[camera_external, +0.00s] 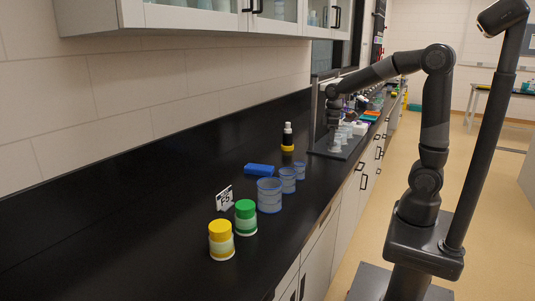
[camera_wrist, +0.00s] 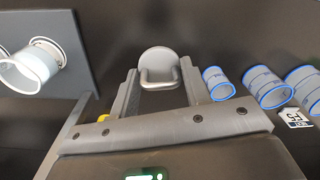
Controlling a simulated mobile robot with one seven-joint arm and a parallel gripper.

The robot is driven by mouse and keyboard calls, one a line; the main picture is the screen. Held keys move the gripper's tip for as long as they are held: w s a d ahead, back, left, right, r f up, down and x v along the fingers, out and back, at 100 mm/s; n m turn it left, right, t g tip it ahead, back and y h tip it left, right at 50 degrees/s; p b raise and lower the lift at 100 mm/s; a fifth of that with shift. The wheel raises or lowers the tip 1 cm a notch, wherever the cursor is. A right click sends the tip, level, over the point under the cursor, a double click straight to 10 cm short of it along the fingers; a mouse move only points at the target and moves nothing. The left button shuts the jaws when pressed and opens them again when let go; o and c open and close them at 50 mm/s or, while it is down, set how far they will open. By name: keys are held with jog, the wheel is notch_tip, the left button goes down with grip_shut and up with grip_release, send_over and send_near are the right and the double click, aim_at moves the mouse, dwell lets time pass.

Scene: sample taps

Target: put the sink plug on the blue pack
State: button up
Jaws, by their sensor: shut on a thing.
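My gripper (camera_wrist: 160,92) is shut on a grey sink plug (camera_wrist: 159,62) with a round disc and a thick rounded edge, held between its two fingers in the wrist view. In the external view my gripper (camera_external: 334,116) hangs over the counter near the dark tray at the back; the plug is too small to make out there. The blue pack (camera_external: 259,169) lies flat on the black counter, nearer the camera and to the left of my gripper. I cannot make out the pack in the wrist view.
Blue-rimmed beakers (camera_external: 269,195) stand in a row right of the pack, with green-lidded (camera_external: 245,217) and yellow-lidded (camera_external: 221,240) jars in front. A black bottle with yellow base (camera_external: 288,137) stands behind the pack. White cups (camera_external: 340,136) occupy the tray (camera_external: 330,151).

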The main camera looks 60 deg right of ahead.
jog(key=w+a+r+m, duration=0.1)
jog(key=w+a, duration=0.2)
jog(key=w, duration=0.7)
jog(key=w+a, duration=0.4)
jog(key=w, duration=0.5)
send_over(264, 168)
jog(key=f, duration=0.6)
jog(key=shift+s+d+f, duration=0.1)
jog(key=shift+d+f, duration=0.1)
jog(key=shift+d, duration=0.05)
jog(key=shift+a+f, duration=0.15)
jog(key=shift+f, duration=1.95)
jog(key=shift+f, duration=0.15)
jog(key=o, duration=1)
